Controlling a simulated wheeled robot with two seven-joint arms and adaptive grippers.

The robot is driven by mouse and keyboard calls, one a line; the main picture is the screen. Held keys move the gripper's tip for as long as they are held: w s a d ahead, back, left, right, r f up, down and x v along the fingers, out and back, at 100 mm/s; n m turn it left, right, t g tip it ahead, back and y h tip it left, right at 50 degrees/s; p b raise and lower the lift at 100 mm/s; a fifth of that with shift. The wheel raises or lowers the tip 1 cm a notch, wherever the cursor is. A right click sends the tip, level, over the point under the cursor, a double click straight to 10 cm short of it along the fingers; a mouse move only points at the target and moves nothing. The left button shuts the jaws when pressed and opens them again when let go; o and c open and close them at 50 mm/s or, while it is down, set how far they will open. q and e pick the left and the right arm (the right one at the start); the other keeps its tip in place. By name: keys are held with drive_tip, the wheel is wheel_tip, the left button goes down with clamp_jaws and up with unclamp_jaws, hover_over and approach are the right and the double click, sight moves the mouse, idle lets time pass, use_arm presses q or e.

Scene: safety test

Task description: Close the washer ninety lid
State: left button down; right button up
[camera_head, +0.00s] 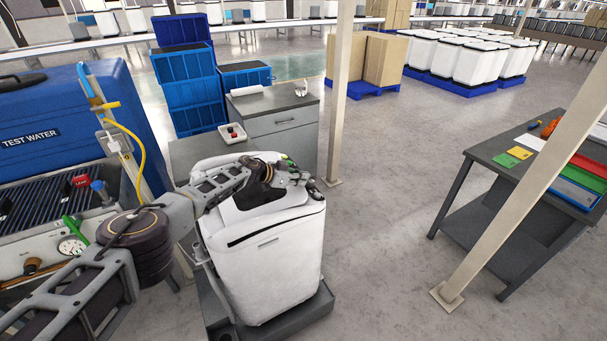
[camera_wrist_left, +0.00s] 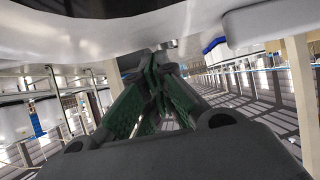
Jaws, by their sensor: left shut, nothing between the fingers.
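The white washer (camera_head: 265,265) stands on a dark grey base in the middle of the head view. Its white lid (camera_head: 262,212) is at the top, partly hidden behind my left arm, and I cannot tell its exact angle. My left gripper (camera_head: 293,176) is over the top of the washer, near its far right side. In the left wrist view the gripper (camera_wrist_left: 160,62) shows green-padded fingers drawn together, with nothing between them. A white surface (camera_wrist_left: 100,35) spans the top of that view, close to the fingers. Contact cannot be told. My right gripper is not in view.
A blue test-water tank (camera_head: 60,125) and a test bench with a gauge (camera_head: 72,245) stand at the left. A grey cabinet (camera_head: 280,130) stands behind the washer. A post (camera_head: 340,95) rises close behind it.

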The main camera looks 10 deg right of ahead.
use_arm(q)
drive_tip(key=shift+f, duration=0.45)
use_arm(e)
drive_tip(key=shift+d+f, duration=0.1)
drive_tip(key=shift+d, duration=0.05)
use_arm(q)
drive_tip(key=shift+f, duration=0.1)
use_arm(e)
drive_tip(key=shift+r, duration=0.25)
